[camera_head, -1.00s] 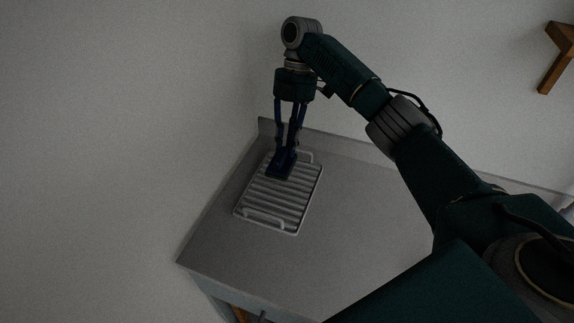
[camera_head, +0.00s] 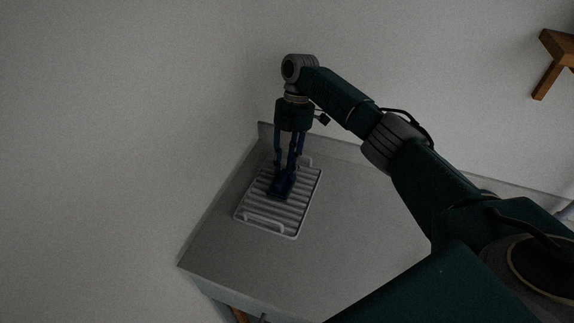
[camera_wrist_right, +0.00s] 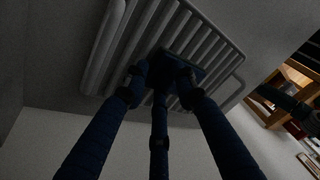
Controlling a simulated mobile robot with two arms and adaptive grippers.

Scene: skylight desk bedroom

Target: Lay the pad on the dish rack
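The pad (camera_head: 281,191) is a small dark blue, flat piece at the fingertips of my right gripper (camera_head: 285,178). In the right wrist view the pad (camera_wrist_right: 196,72) shows between and beyond the blue fingers (camera_wrist_right: 160,80), which are closed on it. The dish rack (camera_head: 262,212) is a pale slatted tray with a raised handle at each end, lying on the counter. It also shows in the right wrist view (camera_wrist_right: 100,62). The pad is over the rack's middle, at or just above the slats; contact is hard to tell. My left gripper is out of view.
The grey counter (camera_head: 345,215) is clear to the right of the rack. A low backsplash and walls close in behind and to the left. A brown wooden piece (camera_head: 555,62) is at the upper right. My right arm crosses over the counter's right side.

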